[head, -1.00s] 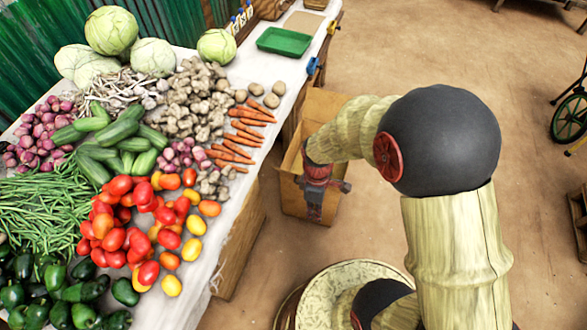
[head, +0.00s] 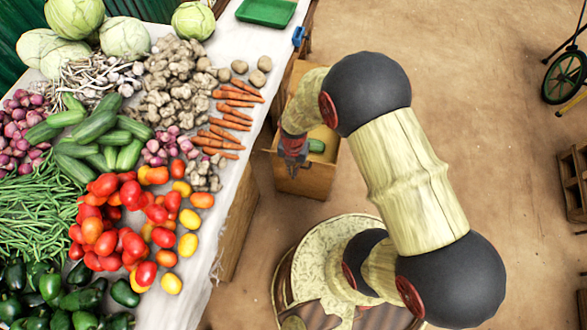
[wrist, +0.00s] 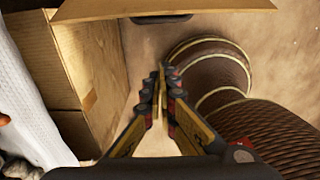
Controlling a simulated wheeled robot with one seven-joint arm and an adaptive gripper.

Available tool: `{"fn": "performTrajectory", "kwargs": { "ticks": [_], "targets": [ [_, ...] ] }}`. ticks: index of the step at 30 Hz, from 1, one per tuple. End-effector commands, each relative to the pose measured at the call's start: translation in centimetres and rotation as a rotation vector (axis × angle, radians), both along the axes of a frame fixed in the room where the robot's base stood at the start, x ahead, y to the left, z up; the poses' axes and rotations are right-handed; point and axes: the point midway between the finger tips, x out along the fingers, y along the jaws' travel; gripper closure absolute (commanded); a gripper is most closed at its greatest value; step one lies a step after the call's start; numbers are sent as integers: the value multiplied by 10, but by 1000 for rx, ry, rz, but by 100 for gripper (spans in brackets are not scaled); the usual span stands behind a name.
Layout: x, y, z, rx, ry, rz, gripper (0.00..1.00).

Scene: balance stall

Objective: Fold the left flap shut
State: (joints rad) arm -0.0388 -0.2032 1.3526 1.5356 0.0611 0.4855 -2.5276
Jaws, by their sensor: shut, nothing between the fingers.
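The cardboard box (head: 302,181) stands on the floor beside the table, its top at least partly open. A green item (head: 317,146) shows inside it. My gripper (head: 292,152) is over the box's left side in the head view, pointing down, and hides part of that edge. The left flap is mostly hidden there by my gripper and arm. In the wrist view a cardboard panel (wrist: 165,8) crosses the top; I cannot tell which flap it is. My fingers (wrist: 163,85) are together and empty, apart from that panel in the picture.
The vegetable table (head: 245,190) with its white cloth stands close to the left of the box. Open floor (head: 480,130) lies to the right. A crate (head: 574,183) stands at the right edge.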

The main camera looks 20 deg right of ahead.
Motion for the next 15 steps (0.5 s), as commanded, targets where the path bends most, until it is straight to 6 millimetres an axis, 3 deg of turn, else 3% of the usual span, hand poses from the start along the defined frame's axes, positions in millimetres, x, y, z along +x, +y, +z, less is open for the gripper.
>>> {"fn": "performTrajectory", "kwargs": {
  "ticks": [12,14,15],
  "targets": [
    [-3,2,-84,0,2,-3,100],
    [-4,3,-94,-1,3,-3,100],
    [5,-2,-89,0,-5,-6,100]
  ]
}}
